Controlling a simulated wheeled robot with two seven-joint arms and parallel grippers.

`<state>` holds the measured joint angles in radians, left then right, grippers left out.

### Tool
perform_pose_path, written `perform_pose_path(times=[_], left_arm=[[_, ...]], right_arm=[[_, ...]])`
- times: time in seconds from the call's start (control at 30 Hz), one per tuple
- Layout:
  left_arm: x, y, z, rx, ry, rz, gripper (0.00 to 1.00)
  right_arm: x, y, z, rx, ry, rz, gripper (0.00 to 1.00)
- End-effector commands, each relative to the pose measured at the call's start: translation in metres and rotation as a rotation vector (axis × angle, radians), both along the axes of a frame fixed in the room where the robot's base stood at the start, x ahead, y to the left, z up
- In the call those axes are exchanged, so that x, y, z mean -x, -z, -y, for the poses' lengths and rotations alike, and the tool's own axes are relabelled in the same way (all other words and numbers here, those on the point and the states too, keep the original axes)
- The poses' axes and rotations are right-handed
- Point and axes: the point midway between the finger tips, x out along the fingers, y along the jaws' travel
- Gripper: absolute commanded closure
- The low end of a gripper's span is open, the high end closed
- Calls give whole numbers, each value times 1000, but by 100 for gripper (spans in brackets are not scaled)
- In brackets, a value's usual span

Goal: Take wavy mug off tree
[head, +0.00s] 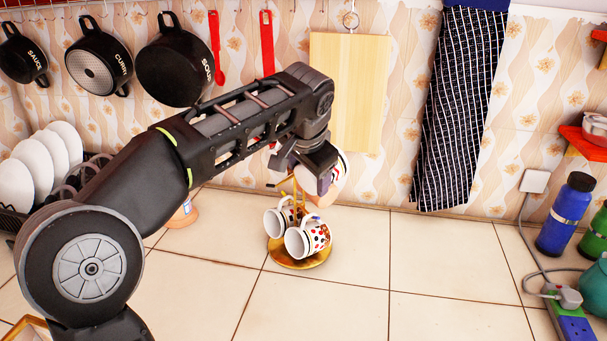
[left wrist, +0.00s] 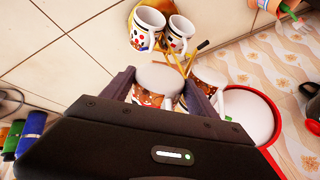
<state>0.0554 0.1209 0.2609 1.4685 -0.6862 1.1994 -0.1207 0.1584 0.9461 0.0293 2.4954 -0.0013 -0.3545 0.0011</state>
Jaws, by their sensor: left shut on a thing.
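The mug tree's round golden base (head: 299,262) stands on the tiled counter. Two patterned white mugs, one on the left (head: 277,223) and one in front (head: 308,239), hang low on it. My left gripper (head: 305,172) is at the upper part of the tree. In the left wrist view its fingers are shut on a white mug (left wrist: 157,80) with a brownish pattern; I cannot tell whether this is the wavy one. Another patterned mug (left wrist: 209,77) sits just beside the right finger. In the head view the arm and gripper hide most of the upper mugs. My right gripper is out of view.
Black pans (head: 175,68) and a wooden board (head: 350,95) hang on the back wall. White plates (head: 38,160) stand in a rack at left. A blue bottle (head: 566,213) and a power strip (head: 573,322) are at right. The counter's front middle is clear.

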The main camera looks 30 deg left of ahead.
Motion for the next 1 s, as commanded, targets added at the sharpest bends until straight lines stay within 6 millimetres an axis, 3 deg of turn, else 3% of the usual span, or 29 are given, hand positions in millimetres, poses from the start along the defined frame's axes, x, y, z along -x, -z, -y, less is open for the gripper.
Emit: perform_pose_path(times=[0.53,0.7,1.0], left_arm=[[78,1,109,-1,5,4,86],[90,0,125,0,1,3,86],[93,-1,129,0,-1,2,86]], right_arm=[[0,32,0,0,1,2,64],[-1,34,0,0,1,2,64],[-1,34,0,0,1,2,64]])
